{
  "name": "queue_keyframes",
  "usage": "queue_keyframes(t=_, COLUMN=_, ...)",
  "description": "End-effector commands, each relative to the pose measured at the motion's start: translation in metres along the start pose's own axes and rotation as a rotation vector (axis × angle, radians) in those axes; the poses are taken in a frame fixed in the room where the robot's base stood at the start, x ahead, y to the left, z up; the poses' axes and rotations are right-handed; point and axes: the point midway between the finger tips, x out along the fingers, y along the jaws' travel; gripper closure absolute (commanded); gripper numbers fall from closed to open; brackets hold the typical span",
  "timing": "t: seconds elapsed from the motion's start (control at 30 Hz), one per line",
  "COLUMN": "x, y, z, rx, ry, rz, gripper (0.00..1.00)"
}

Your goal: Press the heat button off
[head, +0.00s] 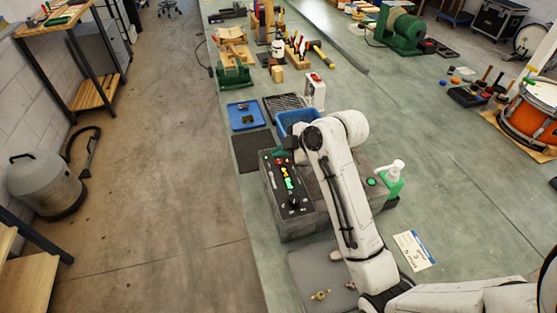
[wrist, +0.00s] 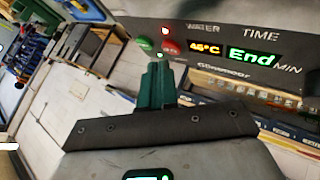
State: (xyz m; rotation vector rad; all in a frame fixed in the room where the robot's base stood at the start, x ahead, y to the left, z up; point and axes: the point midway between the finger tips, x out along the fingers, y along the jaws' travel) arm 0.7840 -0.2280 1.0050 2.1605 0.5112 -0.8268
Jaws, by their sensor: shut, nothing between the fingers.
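The grey control box (head: 290,205) stands on the bench, with a dark panel of buttons and lit displays. In the wrist view its panel (wrist: 225,45) reads "WATER", "TIME", "45°C" and "End". In the head view my gripper (head: 284,154) is at the panel's far end.
A blue tray (head: 243,116) and a dark mat (head: 252,151) lie beyond the box. A green-and-white bottle (head: 393,182) stands to its right, near a labelled card (head: 414,250). A grey mat with small brass parts (head: 320,295) lies in front.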

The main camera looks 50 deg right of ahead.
Motion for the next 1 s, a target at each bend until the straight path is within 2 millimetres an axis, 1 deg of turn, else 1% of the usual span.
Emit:
queue_keyframes(t=0.33, x=0.0005, y=-0.0004, z=0.0003, rx=0.000, ry=0.000, rz=0.000, gripper=1.00)
queue_keyframes(t=0.6, x=0.0061, y=-0.0048, z=0.0049, rx=0.001, ry=0.000, rz=0.000, gripper=1.00)
queue_keyframes(t=1.0, x=0.0063, y=-0.0049, z=0.0048, rx=0.000, ry=0.000, rz=0.000, gripper=1.00)
